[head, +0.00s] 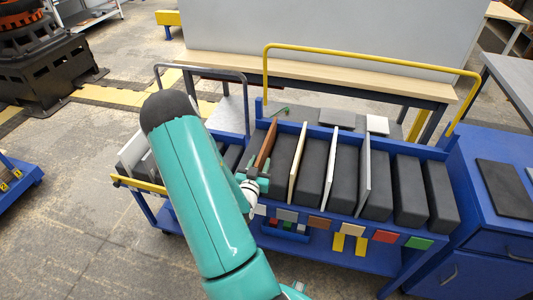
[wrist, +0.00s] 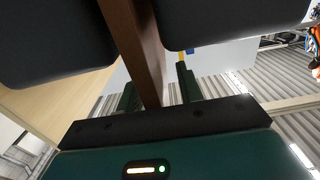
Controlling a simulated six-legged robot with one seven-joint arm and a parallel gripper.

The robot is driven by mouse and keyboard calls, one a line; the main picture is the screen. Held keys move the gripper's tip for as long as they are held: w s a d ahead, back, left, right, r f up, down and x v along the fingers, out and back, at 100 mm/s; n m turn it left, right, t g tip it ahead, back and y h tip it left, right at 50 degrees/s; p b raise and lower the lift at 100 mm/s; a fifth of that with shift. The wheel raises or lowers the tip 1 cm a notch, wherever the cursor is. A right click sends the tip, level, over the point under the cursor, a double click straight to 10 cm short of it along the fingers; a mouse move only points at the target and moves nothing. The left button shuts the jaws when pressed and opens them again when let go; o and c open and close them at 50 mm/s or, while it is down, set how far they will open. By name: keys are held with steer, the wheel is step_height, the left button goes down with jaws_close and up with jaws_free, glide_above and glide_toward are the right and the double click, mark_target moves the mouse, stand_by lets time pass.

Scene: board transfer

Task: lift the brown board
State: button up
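The brown board (head: 266,143) stands on edge in a slot of the blue rack cart, between dark grey padded dividers. In the wrist view the brown board (wrist: 140,45) runs down between my two fingers. My gripper (head: 257,176) is at the near end of the board; it also shows in the wrist view (wrist: 157,92). The fingers are apart, one on each side of the board. A gap shows between the board and the right finger; the left finger is close to the board, and I cannot tell if it touches.
A cream board (head: 298,162), a white board (head: 331,165) and a grey board (head: 364,165) stand in slots to the right. A yellow rail (head: 370,62) arches behind the rack. A blue cabinet (head: 500,225) stands at the right. My arm hides part of the rack's left side.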

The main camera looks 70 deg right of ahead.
steer(key=shift+d, duration=0.15)
steer(key=shift+c, duration=0.3)
jaws_close()
steer(key=shift+r, duration=0.1)
stand_by(1.1)
